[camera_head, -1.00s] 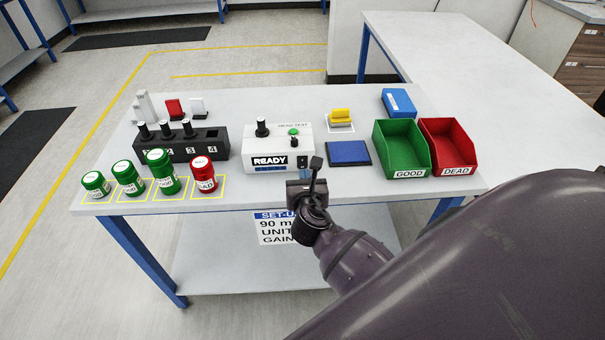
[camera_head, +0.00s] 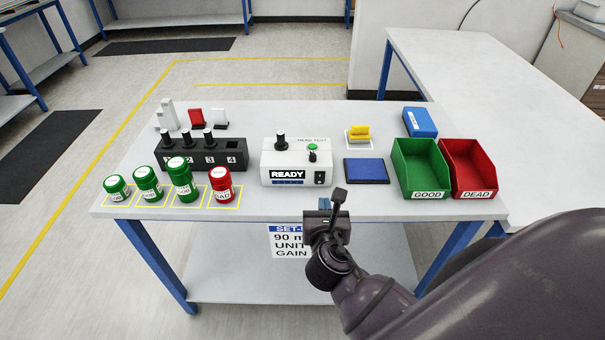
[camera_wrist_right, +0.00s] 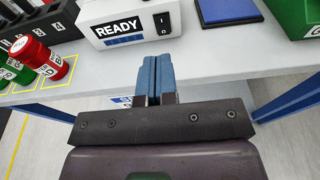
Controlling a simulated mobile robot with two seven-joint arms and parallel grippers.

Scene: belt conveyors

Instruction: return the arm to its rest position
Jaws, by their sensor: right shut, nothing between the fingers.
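My right gripper (camera_head: 325,205) is just off the front edge of the white table (camera_head: 400,205), below the white test box (camera_head: 297,163) marked READY. In the right wrist view its blue fingers (camera_wrist_right: 151,78) are together with nothing between them. My right arm comes in from the lower right and covers part of the table's front right side. My left gripper is out of the head view.
Several green jars (camera_head: 180,180) and one red jar (camera_head: 221,185) stand at the front left. A black numbered rack (camera_head: 200,155) is behind them. Green (camera_head: 420,168) and red (camera_head: 469,168) bins stand at the right. A blue pad (camera_head: 366,171) lies beside the test box.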

